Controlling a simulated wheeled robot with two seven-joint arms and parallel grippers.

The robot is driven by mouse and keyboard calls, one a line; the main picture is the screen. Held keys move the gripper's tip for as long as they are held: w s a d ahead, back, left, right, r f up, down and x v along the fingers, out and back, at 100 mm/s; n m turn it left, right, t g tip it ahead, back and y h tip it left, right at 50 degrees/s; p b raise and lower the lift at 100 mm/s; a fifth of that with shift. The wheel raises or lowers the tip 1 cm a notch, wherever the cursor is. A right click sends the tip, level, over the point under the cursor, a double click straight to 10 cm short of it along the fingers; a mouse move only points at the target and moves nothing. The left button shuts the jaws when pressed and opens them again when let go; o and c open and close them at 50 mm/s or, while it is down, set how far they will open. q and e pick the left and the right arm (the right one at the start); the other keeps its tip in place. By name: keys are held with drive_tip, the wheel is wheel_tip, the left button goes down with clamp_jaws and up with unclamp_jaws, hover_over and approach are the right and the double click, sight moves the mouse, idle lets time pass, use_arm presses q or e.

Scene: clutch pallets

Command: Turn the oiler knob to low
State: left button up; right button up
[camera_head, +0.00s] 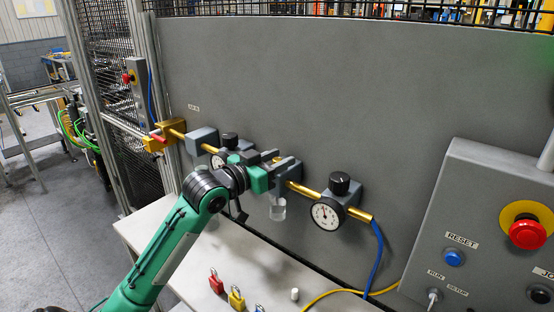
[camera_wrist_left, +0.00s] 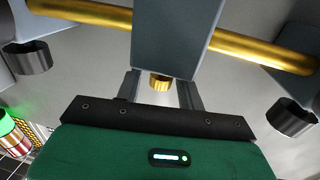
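The oiler (camera_head: 287,170) is a grey block on the brass pipe, with a clear bowl (camera_head: 278,208) below it. In the left wrist view its grey body (camera_wrist_left: 178,40) fills the top middle. A small brass knob (camera_wrist_left: 160,83), likely the oiler knob, shows at its end. My left gripper (camera_head: 272,158) is at the oiler in the head view. In the left wrist view its two fingers (camera_wrist_left: 161,92) stand on either side of the brass knob, with gaps visible on both sides. It appears open. The knob's setting cannot be read. My right gripper is not in view.
A regulator with a gauge (camera_head: 326,214) and black knob (camera_head: 339,183) sits right of the oiler; another gauge (camera_head: 218,161) is partly hidden behind my arm. Padlocks (camera_head: 236,297) lie on the bench (camera_head: 150,222). A control box (camera_head: 480,220) stands at right.

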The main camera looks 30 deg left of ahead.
use_arm(q)
drive_tip(key=shift+s, duration=0.1)
drive_tip(key=shift+s+a+f, duration=0.1)
drive_tip(key=shift+s, duration=0.15)
drive_tip(key=p+v, duration=0.3)
drive_tip(key=v, duration=1)
drive_tip(key=shift+p, duration=0.3)
